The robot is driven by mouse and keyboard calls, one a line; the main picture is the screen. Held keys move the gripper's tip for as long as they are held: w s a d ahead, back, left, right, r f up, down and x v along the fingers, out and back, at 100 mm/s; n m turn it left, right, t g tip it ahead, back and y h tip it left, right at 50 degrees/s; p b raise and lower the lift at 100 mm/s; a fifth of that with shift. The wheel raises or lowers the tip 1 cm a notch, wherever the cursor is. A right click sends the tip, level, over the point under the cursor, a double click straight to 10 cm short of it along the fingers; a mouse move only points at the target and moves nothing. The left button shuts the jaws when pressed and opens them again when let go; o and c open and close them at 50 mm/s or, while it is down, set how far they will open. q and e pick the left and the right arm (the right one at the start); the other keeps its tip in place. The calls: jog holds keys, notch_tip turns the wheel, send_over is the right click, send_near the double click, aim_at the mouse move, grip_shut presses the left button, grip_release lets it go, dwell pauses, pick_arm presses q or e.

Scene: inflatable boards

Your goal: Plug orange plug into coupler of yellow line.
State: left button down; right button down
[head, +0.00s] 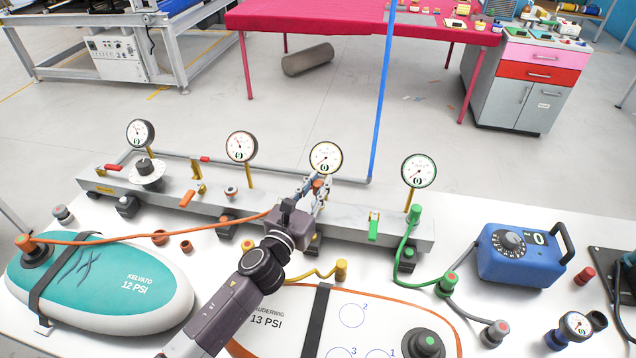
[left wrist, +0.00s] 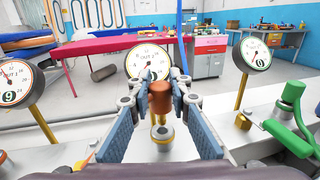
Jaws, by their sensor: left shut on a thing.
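My left gripper (head: 317,188) is shut on the orange plug (left wrist: 160,101). Its orange hose (head: 150,238) runs left to the teal board. In the left wrist view the plug sits upright between the fingertips of the gripper (left wrist: 161,92). A brass-yellow ringed fitting (left wrist: 162,134) shows just below the plug on the grey manifold. Whether the plug touches this fitting I cannot tell. In the head view the gripper is in front of the third gauge (head: 326,157), and my arm hides the fitting. A yellow plug (head: 341,268) with a yellow hose stands on the table. My right gripper is not in view.
The manifold (head: 395,224) carries several gauges and valve handles. A green plug (head: 415,213) and hose stand to the right. A blue pump box (head: 522,255) is further right. The teal board (head: 100,285) and white board (head: 350,315) lie in front.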

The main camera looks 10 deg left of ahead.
pick_arm(q)
jog(key=shift+f+b, duration=0.75)
jog(key=shift+f, duration=0.05)
dwell(0.4)
jog(key=shift+f+b, duration=0.7)
jog(key=shift+f, duration=0.15)
jog(key=c, duration=1.7)
grip_release()
jog(key=v, duration=0.7)
jog(key=shift+s, duration=0.3)
jog(key=shift+r, duration=0.15)
